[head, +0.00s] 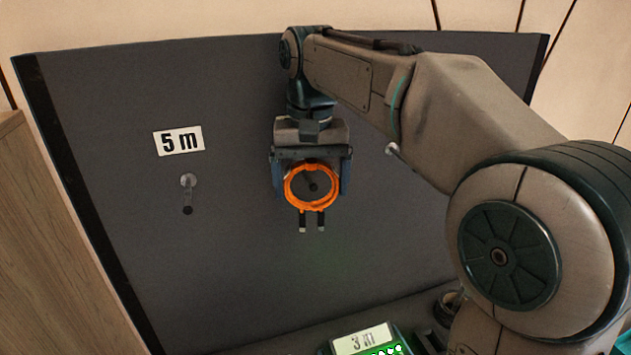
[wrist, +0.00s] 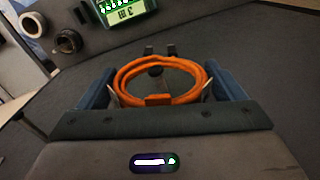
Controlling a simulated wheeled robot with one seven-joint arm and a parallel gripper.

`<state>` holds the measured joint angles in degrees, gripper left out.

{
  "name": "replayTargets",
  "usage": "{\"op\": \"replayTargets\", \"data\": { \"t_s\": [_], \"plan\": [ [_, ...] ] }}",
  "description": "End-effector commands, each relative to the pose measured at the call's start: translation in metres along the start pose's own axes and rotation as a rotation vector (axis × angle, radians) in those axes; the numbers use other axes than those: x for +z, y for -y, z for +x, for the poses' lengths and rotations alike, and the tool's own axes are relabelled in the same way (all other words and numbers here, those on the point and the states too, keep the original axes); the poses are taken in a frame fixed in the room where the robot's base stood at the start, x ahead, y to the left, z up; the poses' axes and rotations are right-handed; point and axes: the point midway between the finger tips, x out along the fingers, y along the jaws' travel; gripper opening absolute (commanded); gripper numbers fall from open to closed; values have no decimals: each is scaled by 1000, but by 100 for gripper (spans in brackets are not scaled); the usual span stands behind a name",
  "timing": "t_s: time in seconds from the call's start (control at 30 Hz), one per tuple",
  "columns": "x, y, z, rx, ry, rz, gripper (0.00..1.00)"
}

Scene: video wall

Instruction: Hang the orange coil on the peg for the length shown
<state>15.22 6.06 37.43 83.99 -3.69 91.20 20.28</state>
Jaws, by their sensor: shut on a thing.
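The orange coil (head: 290,198) is a ring of cable with two dark, pale-tipped plug ends hanging below it. My gripper (head: 312,178) is shut on the coil in front of the grey board, fingers on both sides. In the wrist view, the coil (wrist: 202,80) sits between the fingers of my gripper (wrist: 160,92). A dark round peg tip (head: 313,187) shows through the ring; I cannot tell whether the coil is around it. A lit display (head: 362,340) reads 3 m. A peg (head: 187,192) is under the 5 m label (head: 178,141); another peg (head: 392,149) is right of my gripper.
The grey board (head: 110,245) stands behind the pegs. My arm hides its right part and any labels there. Dark and pale round items (wrist: 67,41) lie beside the display. A wooden panel (head: 45,250) is at the left.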

Motion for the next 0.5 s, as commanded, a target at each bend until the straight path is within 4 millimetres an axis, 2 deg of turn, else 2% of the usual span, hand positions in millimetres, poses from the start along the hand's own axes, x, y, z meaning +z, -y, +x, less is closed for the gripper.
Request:
{"op": "replayTargets", "data": {
  "t_s": [0.3,0.5],
  "plan": [
    [-22,6,-1,-2,1,-1,58],
    [-22,6,13,-1,-1,0,58]
  ]
}}
